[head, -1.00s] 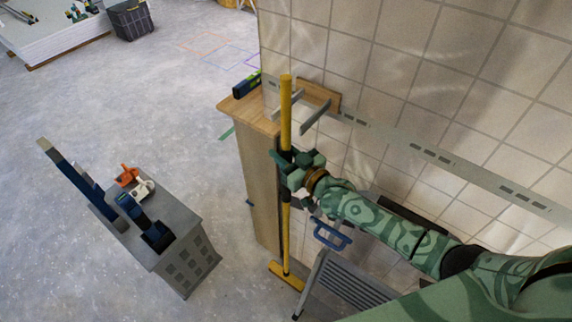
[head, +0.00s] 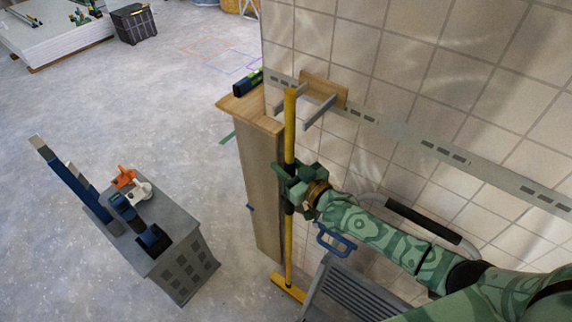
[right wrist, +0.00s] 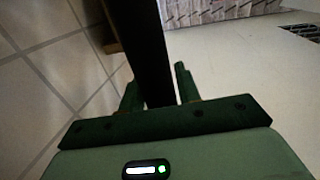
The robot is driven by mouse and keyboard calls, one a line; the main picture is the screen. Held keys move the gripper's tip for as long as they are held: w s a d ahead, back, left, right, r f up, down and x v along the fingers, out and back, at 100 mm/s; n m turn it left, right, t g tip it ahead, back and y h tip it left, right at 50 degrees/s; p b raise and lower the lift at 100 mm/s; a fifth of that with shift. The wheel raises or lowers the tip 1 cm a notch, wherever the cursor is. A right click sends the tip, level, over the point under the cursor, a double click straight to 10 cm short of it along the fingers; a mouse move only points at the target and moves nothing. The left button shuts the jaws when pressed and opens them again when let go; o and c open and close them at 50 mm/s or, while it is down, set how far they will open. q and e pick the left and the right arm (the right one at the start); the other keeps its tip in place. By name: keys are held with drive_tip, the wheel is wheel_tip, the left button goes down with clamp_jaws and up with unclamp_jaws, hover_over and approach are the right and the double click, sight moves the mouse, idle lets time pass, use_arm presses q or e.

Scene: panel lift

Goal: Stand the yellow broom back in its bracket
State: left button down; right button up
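The yellow broom (head: 288,240) stands nearly upright, its yellow head (head: 288,287) low near the floor. The bracket is a wooden block (head: 325,89) on the tiled wall with two grey prongs (head: 320,112) sticking out. The top of the broom handle is at the prongs in the picture; I cannot tell whether it is between them or in front. My right gripper (head: 291,184) is around the dark grip section of the handle. In the right wrist view the dark shaft (right wrist: 150,60) runs between the two fingers (right wrist: 158,88). My left gripper is not in view.
A wooden ledge and post (head: 258,170) stand just left of the broom. A step ladder (head: 350,290) with a grey tread is beside the broom head. A grey cabinet (head: 170,255) holding tools stands at the left. Open floor lies between.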

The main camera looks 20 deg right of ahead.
drive_tip(key=shift+o, duration=1.2)
drive_tip(key=shift+w, duration=0.1)
drive_tip(key=shift+s+d+r, duration=0.1)
drive_tip(key=shift+s, duration=0.1)
drive_tip(key=p+v, duration=0.1)
drive_tip(key=v, duration=1)
drive_tip(key=shift+s, duration=0.3)
